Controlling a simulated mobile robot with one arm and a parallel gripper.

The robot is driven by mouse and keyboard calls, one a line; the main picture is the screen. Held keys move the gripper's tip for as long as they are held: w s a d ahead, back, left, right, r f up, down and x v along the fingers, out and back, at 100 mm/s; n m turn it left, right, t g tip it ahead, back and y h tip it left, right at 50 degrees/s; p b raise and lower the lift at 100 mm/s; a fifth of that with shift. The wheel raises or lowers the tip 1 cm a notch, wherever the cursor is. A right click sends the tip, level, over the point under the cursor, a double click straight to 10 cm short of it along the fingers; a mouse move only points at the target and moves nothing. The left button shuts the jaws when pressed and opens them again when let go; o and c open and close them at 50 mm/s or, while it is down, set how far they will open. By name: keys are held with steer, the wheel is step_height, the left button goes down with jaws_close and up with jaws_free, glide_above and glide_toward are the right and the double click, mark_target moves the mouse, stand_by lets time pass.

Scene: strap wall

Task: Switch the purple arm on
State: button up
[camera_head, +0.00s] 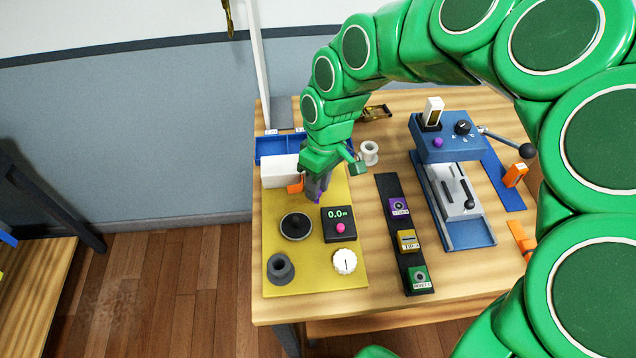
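A black strip (384,187) on the wooden table carries a purple module (400,207), a yellow module (408,240) and a green one (418,278), each with a small label. A small purple part (317,196) shows at the tip of my gripper (313,190), over the back of the yellow panel (275,225). The gripper points down. Its fingers hide most of this part, so I cannot tell whether they touch it or hold it, or whether it is the purple arm. A purple knob (438,142) sits on the blue box (450,150).
The yellow panel also bears a white block (280,171), an orange piece (296,187), a black disc (296,226), a 0.0 display (339,214), a white dial (345,261) and a grey cup (280,268). A white spool (370,152) stands right of the gripper. My green arm covers the right side.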

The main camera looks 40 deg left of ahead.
steer(key=o, duration=0.4)
steer(key=shift+r, duration=0.1)
steer(key=r, duration=0.2)
steer(key=w+r, duration=0.1)
steer(key=r, duration=0.4)
steer(key=shift+w+r, duration=0.25)
stand_by(0.3)
